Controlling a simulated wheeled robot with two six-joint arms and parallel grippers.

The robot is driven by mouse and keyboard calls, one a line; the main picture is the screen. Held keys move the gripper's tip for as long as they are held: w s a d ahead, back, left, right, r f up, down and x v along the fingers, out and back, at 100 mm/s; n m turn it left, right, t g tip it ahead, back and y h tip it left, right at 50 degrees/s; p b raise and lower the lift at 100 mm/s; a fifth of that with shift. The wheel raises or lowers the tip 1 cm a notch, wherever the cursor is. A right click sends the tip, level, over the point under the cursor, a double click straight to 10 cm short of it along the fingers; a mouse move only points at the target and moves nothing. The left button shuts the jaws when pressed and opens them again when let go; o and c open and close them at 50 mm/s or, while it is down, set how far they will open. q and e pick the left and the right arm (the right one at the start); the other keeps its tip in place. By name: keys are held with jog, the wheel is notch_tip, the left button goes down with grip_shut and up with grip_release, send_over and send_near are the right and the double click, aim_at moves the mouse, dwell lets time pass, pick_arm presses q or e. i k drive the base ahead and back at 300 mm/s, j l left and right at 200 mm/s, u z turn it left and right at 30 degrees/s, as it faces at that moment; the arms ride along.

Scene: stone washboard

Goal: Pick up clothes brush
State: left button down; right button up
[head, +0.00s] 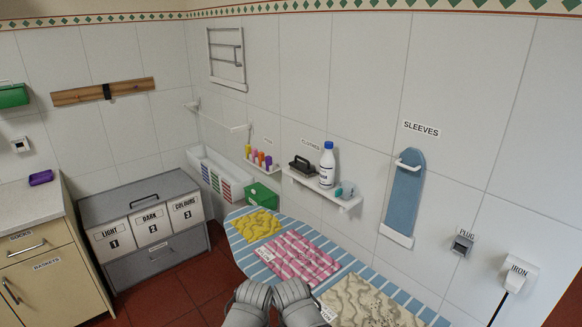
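A dark brush-like object with a raised handle (301,164) lies on the small white wall shelf (322,191), under a label that seems to read "CLOTHES". It looks like the clothes brush, and nothing touches it. The grey ends of my two arms show side by side at the bottom edge, the left gripper (252,293) and the right gripper (292,292). Both are low over the front of the ironing board, well below and apart from the shelf. Their fingers cannot be made out, and I see nothing held.
A white bottle with a blue cap (327,165) stands close right of the brush, with a teal-and-white item (345,190) beyond. The striped ironing board (379,282) carries yellow, pink and beige cloths below the shelf. A blue sleeve board (405,197) hangs to the right.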

aim_at(301, 169)
jog(key=i+j+u, duration=0.4)
jog(key=i, duration=0.25)
jog(key=i+u, duration=0.45)
jog(key=i, duration=0.2)
jog(key=i+j+z, duration=0.15)
jog(key=i, duration=0.4)
jog(key=i+j+z, duration=0.15)
jog(key=i, duration=0.35)
jog(key=i+j+z, duration=0.1)
jog(key=i+z, duration=0.2)
jog(key=z, duration=0.15)
jog(key=i+j+z, duration=0.15)
jog(key=z, duration=0.3)
jog(key=i+j+z, duration=0.3)
jog(key=z, duration=0.15)
